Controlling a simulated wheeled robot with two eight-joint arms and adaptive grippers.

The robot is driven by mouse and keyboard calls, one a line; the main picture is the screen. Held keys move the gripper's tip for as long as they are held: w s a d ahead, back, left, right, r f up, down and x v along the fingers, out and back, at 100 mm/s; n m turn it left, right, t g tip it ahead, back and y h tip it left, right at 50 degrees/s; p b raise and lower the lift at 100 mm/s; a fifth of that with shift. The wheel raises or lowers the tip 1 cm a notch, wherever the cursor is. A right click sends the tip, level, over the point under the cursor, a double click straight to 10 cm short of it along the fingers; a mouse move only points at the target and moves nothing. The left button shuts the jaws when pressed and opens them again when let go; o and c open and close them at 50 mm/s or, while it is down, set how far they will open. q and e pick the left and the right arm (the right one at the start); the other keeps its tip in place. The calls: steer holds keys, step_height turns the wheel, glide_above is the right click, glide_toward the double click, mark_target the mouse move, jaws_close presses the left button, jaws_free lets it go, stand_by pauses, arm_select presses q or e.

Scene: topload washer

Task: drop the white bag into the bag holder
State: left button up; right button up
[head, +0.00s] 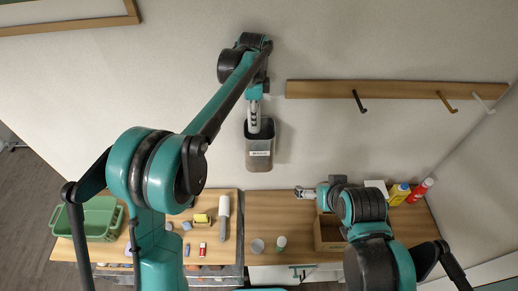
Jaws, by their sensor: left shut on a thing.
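The bag holder (260,162) is a dark, open-topped bin with a pale label on its front, set against the wall at the picture's centre. My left gripper (254,130) points down into the holder's open top. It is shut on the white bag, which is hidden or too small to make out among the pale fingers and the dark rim. My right gripper (299,192) is low over the back of the wooden counter, to the right of and below the holder. It is too small to tell whether it is open or shut.
A wooden rail with hooks (400,89) is on the wall at right. The counter holds a green basket (101,203), a white brush-like item (223,219), small cups, a cardboard box (325,238), a yellow container (398,194) and a red bottle (420,190).

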arm_select(q)
steer(key=shift+s+f+b, duration=0.1)
steer(key=shift+f+b, duration=0.6)
steer(key=shift+f, duration=0.85)
steer(key=o, duration=1)
steer(key=shift+r, duration=0.1)
step_height(320, 180, up, 12)
